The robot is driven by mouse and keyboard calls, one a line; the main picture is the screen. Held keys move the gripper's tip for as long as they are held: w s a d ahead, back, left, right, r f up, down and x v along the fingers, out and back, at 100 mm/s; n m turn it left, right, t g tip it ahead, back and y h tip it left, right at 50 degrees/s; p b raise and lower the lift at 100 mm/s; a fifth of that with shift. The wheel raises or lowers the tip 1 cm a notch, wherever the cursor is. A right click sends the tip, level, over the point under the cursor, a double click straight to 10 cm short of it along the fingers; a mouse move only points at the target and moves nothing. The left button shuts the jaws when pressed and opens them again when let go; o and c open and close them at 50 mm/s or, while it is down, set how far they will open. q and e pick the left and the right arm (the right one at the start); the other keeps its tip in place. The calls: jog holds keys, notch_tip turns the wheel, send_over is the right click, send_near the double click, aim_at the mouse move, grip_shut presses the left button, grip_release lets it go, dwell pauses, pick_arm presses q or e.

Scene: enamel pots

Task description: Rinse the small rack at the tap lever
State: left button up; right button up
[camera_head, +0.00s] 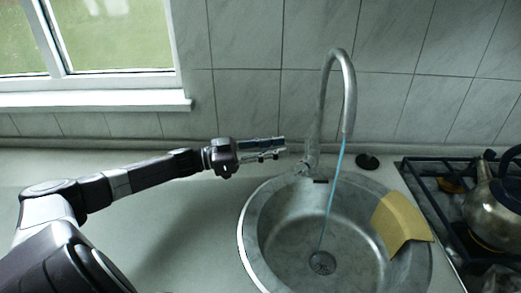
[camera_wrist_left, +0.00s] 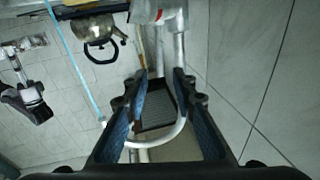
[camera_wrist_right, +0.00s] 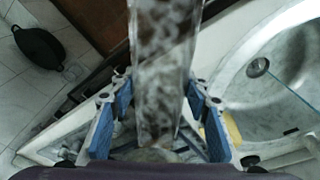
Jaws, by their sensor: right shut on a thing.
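The tap (camera_head: 350,100) arches over the sink, and a thin blue stream (camera_head: 334,190) runs from its spout to the drain. My left gripper (camera_head: 283,148) is beside the tap's base, left of the lever area (camera_head: 304,166); contact cannot be told. In the left wrist view its fingers (camera_wrist_left: 163,75) are apart, with the tap's curved pipe (camera_wrist_left: 184,105) showing between and beyond them. In the right wrist view my right gripper (camera_wrist_right: 160,88) is shut on a long mottled grey thing (camera_wrist_right: 162,50), likely the small rack. It hides most of what lies behind it.
The round sink (camera_head: 249,222) has a yellow cloth-like piece (camera_head: 402,222) over its right edge. A hob (camera_head: 425,175) with a metal kettle (camera_head: 497,187) stands on the right. A black stopper-like disc (camera_head: 367,161) lies behind the sink. The counter left of the sink is clear.

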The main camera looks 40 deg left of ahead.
pick_arm(q)
jog(key=shift+v, duration=2.4)
